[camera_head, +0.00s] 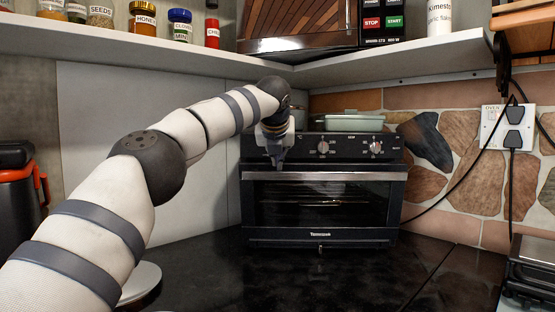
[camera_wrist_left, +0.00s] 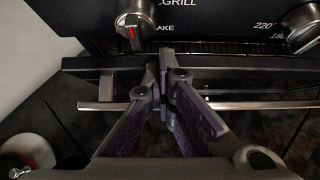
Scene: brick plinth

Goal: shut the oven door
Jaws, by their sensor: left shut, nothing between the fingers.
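The black oven (camera_head: 322,147) stands on the counter in the corner, with its knob panel above the door. The oven door (camera_head: 320,205) has a dark glass pane and a pale bar handle (camera_head: 340,176) along its top. In the wrist view a gap with wire rack shows between the panel and the door's top edge (camera_wrist_left: 100,63), so the door stands slightly ajar. My left gripper (camera_head: 277,163) is shut and empty at the upper left of the door. In the wrist view its fingertips (camera_wrist_left: 165,60) overlap the door's top edge; contact cannot be told. My right gripper is not in view.
A pale green dish (camera_head: 350,122) sits on top of the oven. A shelf (camera_head: 150,48) with jars and a microwave (camera_head: 300,25) is above. A black appliance (camera_head: 530,270) stands at right. The dark counter (camera_head: 300,275) in front of the oven is clear.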

